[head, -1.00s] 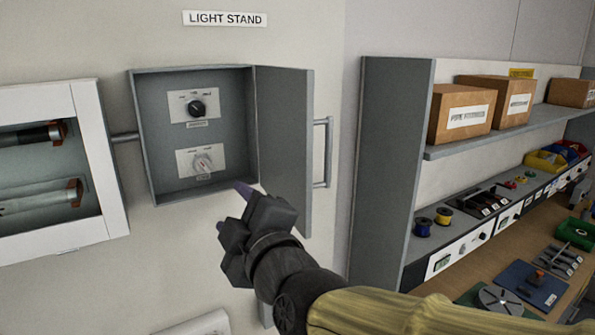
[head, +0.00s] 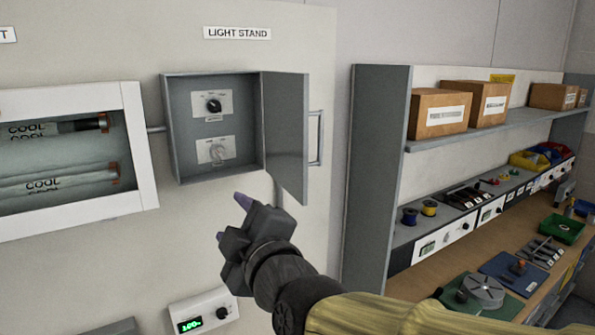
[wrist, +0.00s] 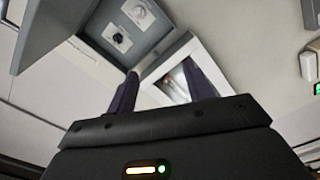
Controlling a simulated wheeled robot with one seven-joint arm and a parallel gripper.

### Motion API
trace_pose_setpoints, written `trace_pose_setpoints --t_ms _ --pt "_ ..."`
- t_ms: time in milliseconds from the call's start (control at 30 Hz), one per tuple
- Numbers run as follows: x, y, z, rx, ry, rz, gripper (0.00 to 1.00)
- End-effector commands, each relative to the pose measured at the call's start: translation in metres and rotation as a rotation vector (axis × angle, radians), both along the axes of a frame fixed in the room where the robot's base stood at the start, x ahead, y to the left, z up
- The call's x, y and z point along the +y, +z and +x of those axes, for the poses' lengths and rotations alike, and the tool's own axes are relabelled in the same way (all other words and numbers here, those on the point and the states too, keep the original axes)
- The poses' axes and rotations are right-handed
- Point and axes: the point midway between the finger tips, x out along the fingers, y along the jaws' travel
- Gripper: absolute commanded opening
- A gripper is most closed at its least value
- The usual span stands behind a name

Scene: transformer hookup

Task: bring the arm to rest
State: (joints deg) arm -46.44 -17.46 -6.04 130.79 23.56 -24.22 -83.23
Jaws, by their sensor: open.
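My gripper (head: 232,218) is open and empty in the head view, in front of the wall and below the grey switch box. Its two dark purple fingers stand apart in the wrist view (wrist: 160,92), with nothing between them but the wall fittings behind. The grey switch box (head: 168,130) under the LIGHT STAND label has its door (head: 287,135) swung open. Inside are a black knob (head: 214,105) and a pale knob (head: 218,152). The box also shows upper left in the wrist view (wrist: 103,38). My gripper is apart from the box.
A white-framed case with COOL tubes (head: 148,150) hangs left of the box. A small unit with a green display (head: 205,312) is below. To the right, a grey shelf unit (head: 375,170) holds cardboard boxes above a cluttered workbench. Bare wall lies around my gripper.

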Motion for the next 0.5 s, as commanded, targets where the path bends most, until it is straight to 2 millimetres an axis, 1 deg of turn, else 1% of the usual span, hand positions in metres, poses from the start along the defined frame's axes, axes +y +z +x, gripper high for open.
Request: trace_pose_setpoints --t_ms 33,167,267,367,467,500 --pt "-0.002 -0.01 0.003 0.02 -0.007 0.002 0.52" --pt "-0.008 -0.031 0.009 0.08 -0.022 0.009 0.52" --pt "-0.014 -0.051 0.014 0.138 -0.037 0.017 0.52" --pt "-0.022 -0.074 0.02 0.206 -0.059 0.029 0.52" --pt "-0.032 -0.102 0.025 0.287 -0.089 0.043 0.52" --pt "-0.037 -0.114 0.027 0.325 -0.104 0.05 0.52"
